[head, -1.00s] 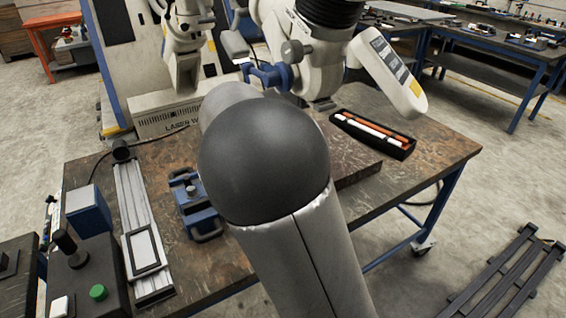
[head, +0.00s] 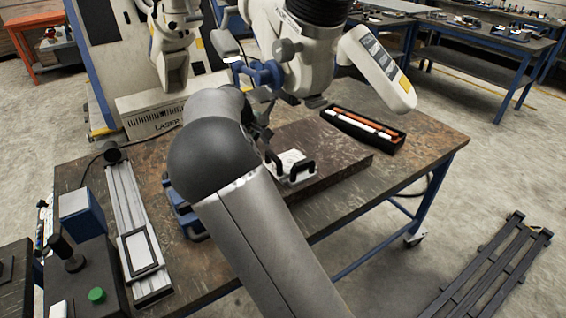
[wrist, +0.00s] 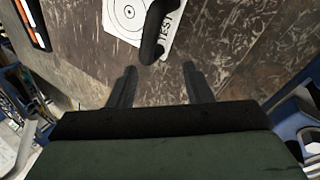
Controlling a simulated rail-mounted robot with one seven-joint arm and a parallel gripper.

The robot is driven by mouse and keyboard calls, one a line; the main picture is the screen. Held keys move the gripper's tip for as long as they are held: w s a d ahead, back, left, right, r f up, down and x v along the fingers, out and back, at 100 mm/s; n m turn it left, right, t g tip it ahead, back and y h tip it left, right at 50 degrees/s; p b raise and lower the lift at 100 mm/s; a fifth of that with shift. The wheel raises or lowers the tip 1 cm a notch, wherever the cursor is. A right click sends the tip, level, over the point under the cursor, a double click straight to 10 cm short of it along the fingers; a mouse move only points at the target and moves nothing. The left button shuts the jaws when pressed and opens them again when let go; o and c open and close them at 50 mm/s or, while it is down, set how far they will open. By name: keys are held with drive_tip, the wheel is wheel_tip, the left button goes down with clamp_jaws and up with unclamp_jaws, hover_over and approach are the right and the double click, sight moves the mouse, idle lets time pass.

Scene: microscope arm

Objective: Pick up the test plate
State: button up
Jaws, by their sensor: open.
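The test plate is a white plate with black handles and a round target mark. It lies on a raised dark slab (head: 340,160) on the workbench in the head view (head: 291,160). In the wrist view the plate (wrist: 115,22) is at the top edge and partly cut off, with "TEST" lettering and one black handle (wrist: 153,35). My gripper (wrist: 159,76) is open and empty. Its two fingers point toward the handle, which shows beyond the fingertips, roughly between them. In the head view my arm mostly hides the gripper.
A black tray with orange and white sticks (head: 363,130) lies at the slab's far right. The microscope head (head: 310,55) hangs above and behind the plate. A blue fixture (head: 190,215) and a metal rail (head: 130,220) are on the left. The bench's right front is clear.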

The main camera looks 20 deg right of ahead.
sight(267, 151)
drive_tip(key=shift+w+d+f, duration=0.95)
drive_tip(key=shift+d+f, duration=0.1)
drive_tip(key=shift+d, duration=0.15)
drive_tip(key=shift+w+d+f, duration=0.1)
drive_tip(key=shift+f, duration=0.2)
clamp_jaws()
drive_tip(key=shift+r, duration=0.2)
